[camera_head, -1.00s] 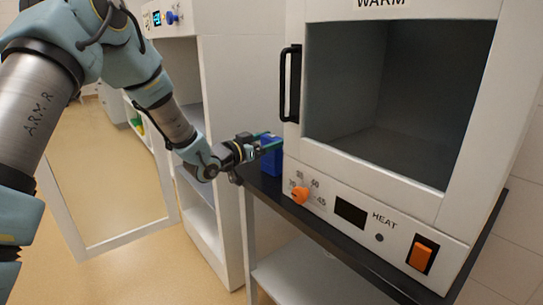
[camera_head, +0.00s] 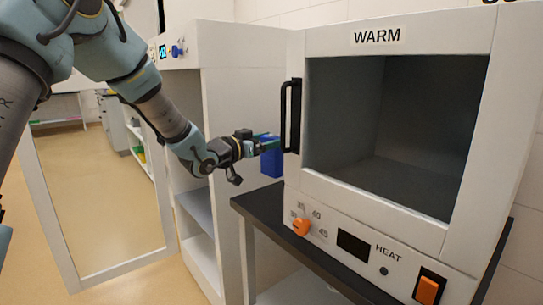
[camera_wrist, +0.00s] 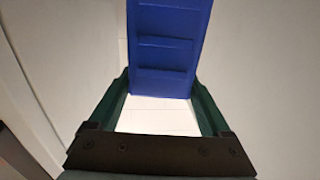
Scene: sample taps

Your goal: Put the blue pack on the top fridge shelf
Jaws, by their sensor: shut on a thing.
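The blue pack (camera_head: 271,158) is held upright in my gripper (camera_head: 268,140), above the left end of the black table and left of the warmer's handle. In the wrist view the pack (camera_wrist: 167,45) stands between the two green fingers of my gripper (camera_wrist: 163,95), which are shut on it. The white fridge (camera_head: 185,140) stands behind my arm with its door (camera_head: 100,215) swung open to the left. Its lower shelf (camera_head: 197,207) shows; my forearm hides much of the upper inside.
Open floor (camera_head: 90,170) lies to the left.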

